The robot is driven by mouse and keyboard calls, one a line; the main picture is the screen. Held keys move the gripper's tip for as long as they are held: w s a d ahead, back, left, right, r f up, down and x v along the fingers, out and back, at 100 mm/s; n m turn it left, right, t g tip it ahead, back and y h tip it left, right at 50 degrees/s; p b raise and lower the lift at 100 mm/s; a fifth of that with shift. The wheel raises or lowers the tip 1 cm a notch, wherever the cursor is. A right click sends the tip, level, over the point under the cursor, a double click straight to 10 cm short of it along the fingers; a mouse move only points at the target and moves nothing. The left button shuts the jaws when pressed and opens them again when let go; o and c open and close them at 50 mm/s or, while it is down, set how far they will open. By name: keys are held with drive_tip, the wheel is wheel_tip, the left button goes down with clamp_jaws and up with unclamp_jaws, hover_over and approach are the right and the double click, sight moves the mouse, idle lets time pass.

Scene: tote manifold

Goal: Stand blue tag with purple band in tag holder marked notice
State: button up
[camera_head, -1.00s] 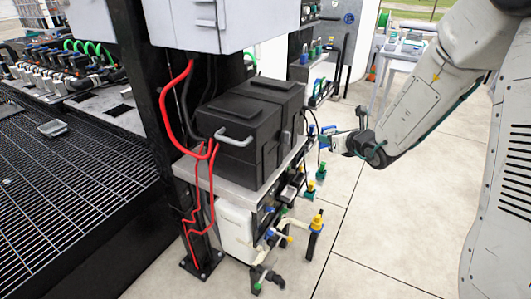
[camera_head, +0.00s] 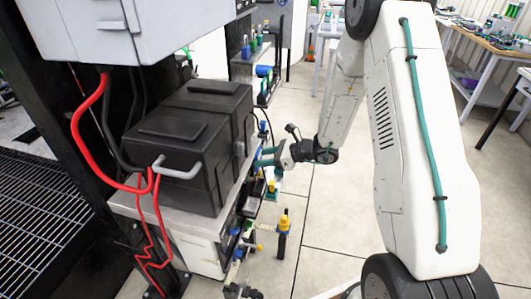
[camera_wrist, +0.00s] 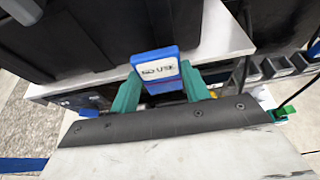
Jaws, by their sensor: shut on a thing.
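My gripper (camera_wrist: 158,88) has teal fingers and is shut on a blue tag (camera_wrist: 157,66). In the head view my gripper (camera_head: 265,157) is beside the right edge of the bench that carries the black boxes, and the tag cannot be made out there. Small dark open holders (camera_wrist: 277,66) line the bench edge at right in the wrist view. I cannot read which is marked notice.
Black boxes (camera_head: 178,150) with a grey handle stand on the pale bench top (camera_head: 140,208). Red hoses (camera_head: 85,140) hang at the left. Yellow-topped and blue fittings (camera_head: 283,225) stick out from the bench's lower side. Tiled floor (camera_head: 335,225) to the right is open.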

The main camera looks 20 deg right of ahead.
drive_tip(key=shift+f, duration=5.25)
drive_tip(key=o, duration=1.1)
drive_tip(key=shift+c, duration=0.2)
drive_tip(key=v, duration=0.7)
drive_tip(key=shift+s+d, duration=0.25)
